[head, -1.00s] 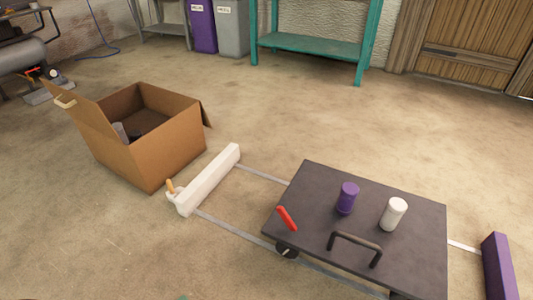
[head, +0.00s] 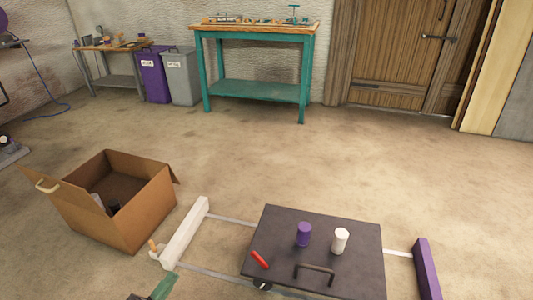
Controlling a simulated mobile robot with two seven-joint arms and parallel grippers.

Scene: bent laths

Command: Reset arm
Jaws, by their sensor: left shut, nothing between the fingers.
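My left gripper (head: 160,286) shows only in part at the bottom edge of the head view, as a green and dark shape. It is shut and empty, just in front of the near end of the white beam (head: 185,232). The rest of my left arm is cut off by the picture edge. My right gripper is not in view.
A dark cart top (head: 345,222) carries a purple cylinder (head: 303,234), a white cylinder (head: 340,240) and a red object (head: 260,259). A purple beam (head: 427,269) stands right of it. An open cardboard box (head: 147,217) is at left.

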